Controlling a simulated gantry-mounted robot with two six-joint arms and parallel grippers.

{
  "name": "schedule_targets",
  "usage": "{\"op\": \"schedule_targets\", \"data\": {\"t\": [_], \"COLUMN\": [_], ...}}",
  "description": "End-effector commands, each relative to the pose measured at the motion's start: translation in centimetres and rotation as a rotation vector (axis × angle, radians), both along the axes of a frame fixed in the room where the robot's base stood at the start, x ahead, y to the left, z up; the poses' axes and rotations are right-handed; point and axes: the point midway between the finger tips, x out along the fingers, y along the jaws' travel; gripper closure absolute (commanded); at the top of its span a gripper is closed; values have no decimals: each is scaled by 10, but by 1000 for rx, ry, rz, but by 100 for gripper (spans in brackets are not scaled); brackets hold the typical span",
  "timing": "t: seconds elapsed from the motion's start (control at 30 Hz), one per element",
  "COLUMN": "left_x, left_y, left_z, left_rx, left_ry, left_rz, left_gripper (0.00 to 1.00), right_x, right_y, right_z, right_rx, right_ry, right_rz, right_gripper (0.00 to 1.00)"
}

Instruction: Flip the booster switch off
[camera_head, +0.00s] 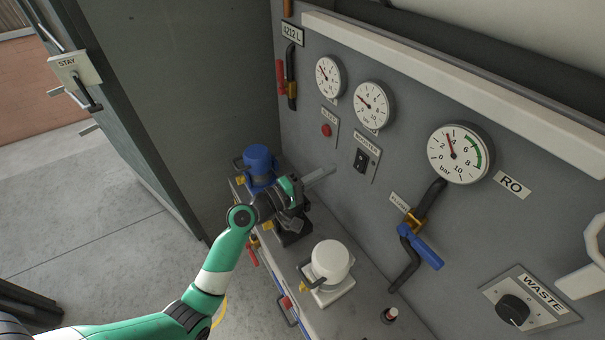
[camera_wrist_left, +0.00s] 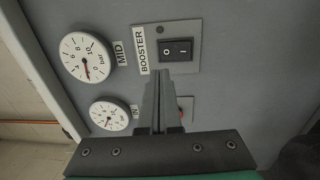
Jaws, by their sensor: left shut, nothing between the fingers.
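The booster switch (camera_head: 361,160) is a black rocker on a small grey plate on the wall panel in the head view, below the middle gauge. In the left wrist view the black rocker (camera_wrist_left: 178,50) sits beside the BOOSTER label (camera_wrist_left: 143,50). My left gripper (camera_head: 331,171) is shut with nothing between its fingers. Its fingertips point at the panel, to the left of and slightly below the switch in the head view. In the left wrist view the fingertips (camera_wrist_left: 160,78) lie just below the switch plate, and I cannot tell whether they touch the panel. My right gripper is not in view.
A red button (camera_head: 326,130) is left of the switch. A blue-topped unit (camera_head: 259,165) and a white-topped unit (camera_head: 330,262) stand on the ledge below. A blue-handled valve (camera_head: 422,248) and a WASTE knob (camera_head: 513,309) are to the right. Pressure gauges (camera_head: 458,154) sit above.

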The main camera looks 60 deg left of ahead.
Motion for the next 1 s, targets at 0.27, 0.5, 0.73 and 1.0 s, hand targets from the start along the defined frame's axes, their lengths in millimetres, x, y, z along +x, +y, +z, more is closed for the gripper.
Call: {"op": "schedule_targets", "data": {"t": [0.27,0.5,0.73,1.0], "left_x": [-54,-64,-64,-63], "left_y": [3,2,2,2], "left_z": [7,8,8,8], "left_rx": [-1,-1,-1,0], "left_ry": [0,-1,-1,-1], "left_rz": [4,1,0,-1], "left_gripper": [100,100,100,100], "right_x": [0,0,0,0], "right_y": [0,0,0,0], "right_z": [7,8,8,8], "right_rx": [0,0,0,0], "right_ry": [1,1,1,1], "right_rz": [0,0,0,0], "right_gripper": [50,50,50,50]}}
